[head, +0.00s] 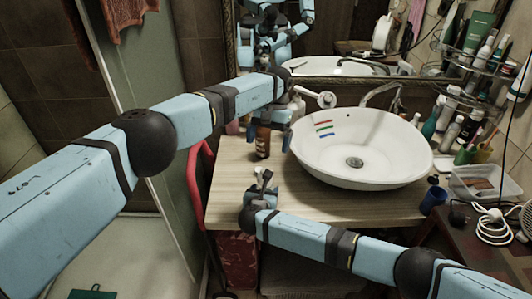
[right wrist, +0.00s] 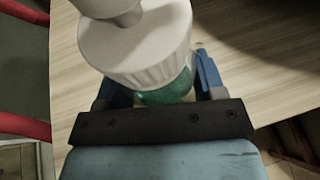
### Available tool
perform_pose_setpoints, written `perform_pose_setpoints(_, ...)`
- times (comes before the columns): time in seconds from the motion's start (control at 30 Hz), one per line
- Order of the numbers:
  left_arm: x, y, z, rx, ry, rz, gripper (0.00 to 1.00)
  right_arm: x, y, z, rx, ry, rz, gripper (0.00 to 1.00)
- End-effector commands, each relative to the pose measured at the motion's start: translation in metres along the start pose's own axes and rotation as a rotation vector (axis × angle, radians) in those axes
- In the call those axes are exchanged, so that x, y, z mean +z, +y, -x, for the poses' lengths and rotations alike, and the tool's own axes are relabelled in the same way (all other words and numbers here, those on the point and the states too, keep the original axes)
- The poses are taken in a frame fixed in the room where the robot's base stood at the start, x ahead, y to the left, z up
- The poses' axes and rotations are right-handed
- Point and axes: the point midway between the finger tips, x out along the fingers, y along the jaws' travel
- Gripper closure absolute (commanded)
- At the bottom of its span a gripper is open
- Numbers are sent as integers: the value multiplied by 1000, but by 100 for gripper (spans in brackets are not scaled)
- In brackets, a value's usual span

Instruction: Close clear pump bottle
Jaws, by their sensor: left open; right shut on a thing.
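A pump bottle with a white ribbed collar (right wrist: 140,55) and a teal-green body (right wrist: 166,90) fills the top of the right wrist view. My right gripper (right wrist: 158,88) is shut on its body below the collar. In the head view my right gripper (head: 262,190) is low over the counter's front left part, and the bottle is largely hidden there. My left gripper (head: 272,122) is open, pointing down higher up near the back left of the counter. A brown bottle (head: 262,142) stands by it; whether it is between the fingers I cannot tell.
A white basin (head: 365,150) takes up the middle of the wooden counter (head: 235,170). A blue cup (head: 433,200) and a clear tray (head: 480,183) stand at the right. The counter's front strip is mostly clear.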

Motion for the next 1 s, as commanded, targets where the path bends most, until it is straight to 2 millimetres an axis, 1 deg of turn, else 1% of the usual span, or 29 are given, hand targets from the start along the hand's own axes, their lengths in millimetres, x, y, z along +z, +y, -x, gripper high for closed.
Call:
perform_pose_setpoints(0.03, 0, 0, 5, 0, 1, 0, 0, -1, 0, 0, 0, 0, 0, 100)
perform_pose_setpoints(0.1, 0, 0, 8, 0, 1, 0, 0, 0, 0, 0, 0, 0, 0, 100)
perform_pose_setpoints(0.37, 0, 0, 9, 0, 0, 0, 0, 0, 0, 0, 0, 1, 0, 100)
perform_pose_setpoints(0.4, 0, 0, 9, 0, 0, 0, 0, 0, 0, 0, 0, 1, 0, 30)
perform_pose_setpoints(0.47, 0, 0, 9, 0, 0, 0, 0, 0, 0, 0, 0, 0, 0, 16)
perform_pose_setpoints(0.5, 0, 0, 9, 0, 0, 0, 0, 0, 0, 0, 0, 0, 0, 7)
perform_pose_setpoints(0.83, 0, 0, 9, 0, 0, 0, 0, 0, 0, 3, 1, 0, 0, 7)
perform_pose_setpoints(0.93, 0, 0, 9, 0, 0, 0, 0, -1, 1, 13, 2, 1, -1, 7)
perform_pose_setpoints(1.0, 1, 0, 10, 0, 0, 0, 0, -1, 1, 25, 3, 2, -2, 7)
